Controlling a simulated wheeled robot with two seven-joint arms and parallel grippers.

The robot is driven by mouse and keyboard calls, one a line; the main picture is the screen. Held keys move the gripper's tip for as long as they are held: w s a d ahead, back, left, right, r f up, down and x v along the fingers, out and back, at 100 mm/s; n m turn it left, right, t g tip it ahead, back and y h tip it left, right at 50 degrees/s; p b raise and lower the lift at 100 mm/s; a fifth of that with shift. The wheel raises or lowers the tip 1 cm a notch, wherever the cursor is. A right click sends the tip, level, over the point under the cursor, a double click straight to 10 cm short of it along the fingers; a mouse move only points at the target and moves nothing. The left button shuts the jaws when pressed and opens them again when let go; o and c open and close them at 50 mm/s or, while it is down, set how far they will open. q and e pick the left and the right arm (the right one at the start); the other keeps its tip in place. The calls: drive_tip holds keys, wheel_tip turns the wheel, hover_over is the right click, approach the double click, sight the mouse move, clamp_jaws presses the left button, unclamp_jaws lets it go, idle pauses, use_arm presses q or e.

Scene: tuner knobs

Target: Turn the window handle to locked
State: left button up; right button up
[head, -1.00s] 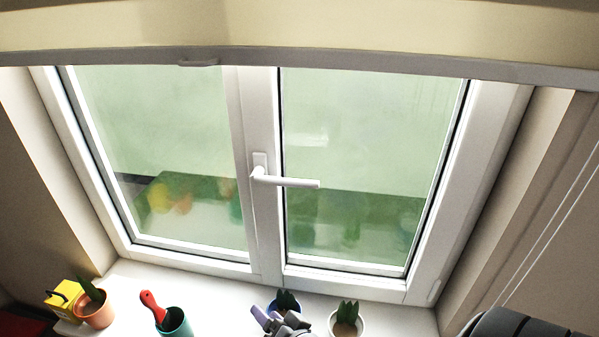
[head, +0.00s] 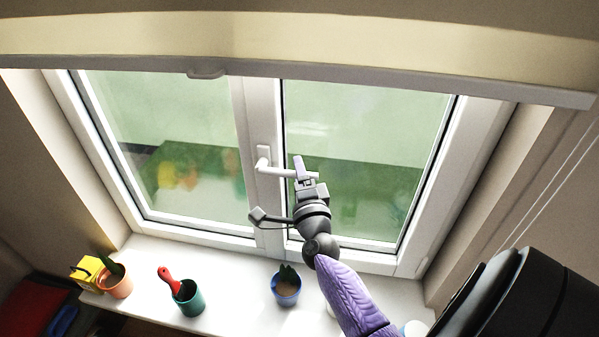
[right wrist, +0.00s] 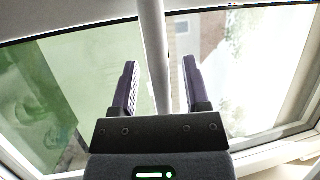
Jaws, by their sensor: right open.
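The white window handle (head: 275,170) sits on the middle post of the closed window. Its lever points to the right, tilted slightly down in the head view. My right gripper (head: 305,174) is at the free end of the lever, and its jaws are open. In the right wrist view the pale lever (right wrist: 153,50) runs between the two purple fingers (right wrist: 160,88), with a visible gap on each side. My gripper partly hides the lever's tip in the head view. My left gripper is not in view.
The sill below holds an orange pot (head: 117,287), a yellow object (head: 88,270), a teal pot (head: 188,300) with a red-handled tool, and a blue pot (head: 286,290). My right arm covers another pot. A blind rail (head: 400,84) crosses above the window.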

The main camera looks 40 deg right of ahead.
clamp_jaws()
idle(1.4)
